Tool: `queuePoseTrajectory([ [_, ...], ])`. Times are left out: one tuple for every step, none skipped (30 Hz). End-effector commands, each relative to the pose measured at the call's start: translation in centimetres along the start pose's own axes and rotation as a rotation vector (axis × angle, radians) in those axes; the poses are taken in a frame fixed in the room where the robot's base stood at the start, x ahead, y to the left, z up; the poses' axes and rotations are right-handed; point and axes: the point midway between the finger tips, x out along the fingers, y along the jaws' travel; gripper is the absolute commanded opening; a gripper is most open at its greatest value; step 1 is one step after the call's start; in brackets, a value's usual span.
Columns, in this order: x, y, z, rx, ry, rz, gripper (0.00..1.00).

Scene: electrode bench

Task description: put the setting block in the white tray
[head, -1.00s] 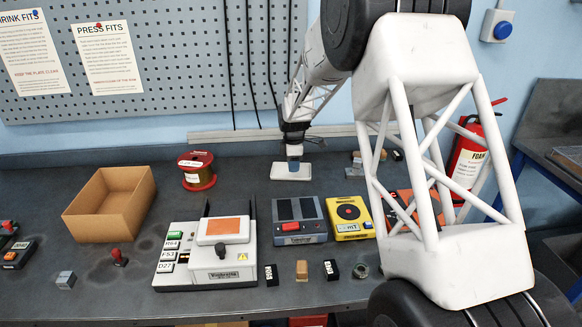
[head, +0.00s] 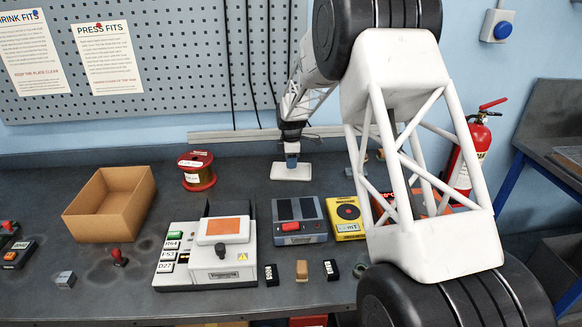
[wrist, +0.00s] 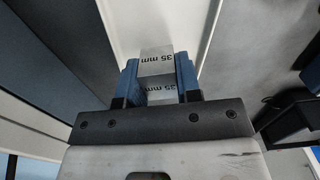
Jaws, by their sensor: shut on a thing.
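My gripper (head: 292,163) is at the back of the bench, over or at the small white tray (head: 290,173). In the wrist view its blue fingers (wrist: 159,80) are shut on a grey metal block marked "35 mm" (wrist: 156,62), the setting block. The block sits between the two fingertips, with its marking on two faces. A pale surface, apparently the tray, lies beyond the fingers in the wrist view. In the head view the block is too small and hidden to make out, and I cannot tell whether it touches the tray.
A red-labelled wire spool (head: 196,171) and an open cardboard box (head: 110,203) stand left of the tray. A grey device with a red switch (head: 298,221) and a yellow device (head: 346,218) stand in front. A small grey block (head: 65,279) lies at front left.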

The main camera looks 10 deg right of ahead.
Motion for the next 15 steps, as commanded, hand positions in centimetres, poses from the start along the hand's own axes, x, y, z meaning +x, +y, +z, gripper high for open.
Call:
queuePoseTrajectory([
  [0.6, 0.0, 0.0, 0.0, 0.0, -0.002, 0.0],
  [0.9, 0.0, 0.0, 0.0, 0.0, -0.002, 0.0],
  [1.3, 0.0, 0.0, 0.0, 0.0, -0.002, 0.0],
  [1.6, 0.0, 0.0, 0.0, 0.0, -0.002, 0.0],
  [1.9, 0.0, 0.0, 0.0, 0.0, -0.001, 0.0],
  [2.1, 0.0, 0.0, 0.0, 0.0, 0.0, 0.0],
  [2.2, 0.0, 0.0, 0.0, 0.0, 0.0, 0.0],
  [2.3, 0.0, 0.0, 0.0, 0.0, 0.001, 0.0],
  [2.4, 0.0, 0.0, 0.0, 0.0, 0.001, 0.0],
  [2.4, 0.0, 0.0, 0.0, 0.0, 0.001, 0.0],
  [2.4, 0.0, 0.0, 0.0, 0.0, 0.001, 0.0],
  [2.4, 0.0, 0.0, 0.0, 0.0, 0.001, 0.0],
  [2.4, 0.0, 0.0, 0.0, 0.0, 0.001, 0.0],
  [2.4, 0.0, 0.0, 0.0, 0.0, 0.001, 0.0],
  [2.4, 0.0, 0.0, 0.0, 0.0, 0.001, 0.0],
])
